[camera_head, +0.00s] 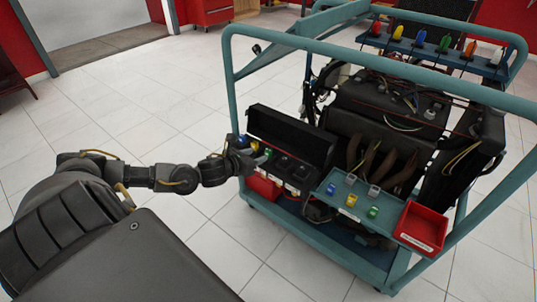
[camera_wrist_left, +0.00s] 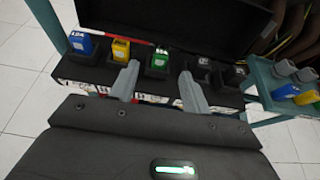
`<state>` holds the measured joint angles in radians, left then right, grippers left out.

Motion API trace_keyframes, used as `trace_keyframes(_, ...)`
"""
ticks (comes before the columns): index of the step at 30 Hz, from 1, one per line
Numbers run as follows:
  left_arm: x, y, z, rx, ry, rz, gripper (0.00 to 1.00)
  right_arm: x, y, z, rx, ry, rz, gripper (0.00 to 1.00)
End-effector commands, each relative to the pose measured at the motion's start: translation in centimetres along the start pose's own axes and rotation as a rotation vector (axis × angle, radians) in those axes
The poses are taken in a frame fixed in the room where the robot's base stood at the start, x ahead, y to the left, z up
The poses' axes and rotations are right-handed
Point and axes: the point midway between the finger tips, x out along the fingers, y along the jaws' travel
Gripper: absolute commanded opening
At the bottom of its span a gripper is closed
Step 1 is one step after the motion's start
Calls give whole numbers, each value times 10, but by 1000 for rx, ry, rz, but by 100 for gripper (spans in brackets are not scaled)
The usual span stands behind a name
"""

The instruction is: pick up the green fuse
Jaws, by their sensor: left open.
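The green fuse (camera_wrist_left: 159,63) stands upright in a socket of the black fuse box (camera_wrist_left: 100,75), right of a yellow fuse (camera_wrist_left: 121,50) and a blue fuse (camera_wrist_left: 82,43). In the head view the green fuse (camera_head: 268,152) is small beside my gripper. My left gripper (camera_wrist_left: 160,88) is open and empty, its two fingers in front of the green fuse, one on each side in the picture; I cannot tell whether they touch it. In the head view my left gripper (camera_head: 257,160) reaches the box from the left. My right gripper is not in view.
The box's black lid (camera_head: 290,133) stands open behind the fuses. A teal shelf (camera_head: 325,201) to the right holds loose fuses, including another green one (camera_head: 373,212), and a red bin (camera_head: 421,228). The teal cart frame (camera_head: 229,75) rises around the engine. Floor at left is clear.

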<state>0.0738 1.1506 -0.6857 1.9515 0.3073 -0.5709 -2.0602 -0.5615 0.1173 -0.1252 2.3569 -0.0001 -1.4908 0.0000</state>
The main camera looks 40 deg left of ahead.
Motion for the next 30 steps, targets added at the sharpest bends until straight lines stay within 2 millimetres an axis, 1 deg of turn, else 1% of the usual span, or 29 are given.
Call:
trace_keyframes(2,6,0,0,-1,-1,-1,47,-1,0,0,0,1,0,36)
trace_keyframes(8,11,-1,1,-1,-1,-1,47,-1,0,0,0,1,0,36)
trace_keyframes(15,46,-2,3,-3,-3,0,47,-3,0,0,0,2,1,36)
trace_keyframes(18,55,-2,3,-2,-2,-2,47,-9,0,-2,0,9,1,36)
trace_keyframes(21,59,-2,2,-2,0,-2,47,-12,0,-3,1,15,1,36)
trace_keyframes(27,59,-2,2,-1,0,-2,47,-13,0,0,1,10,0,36)
trace_keyframes(30,59,-2,2,-1,0,-2,34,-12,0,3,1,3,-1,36)
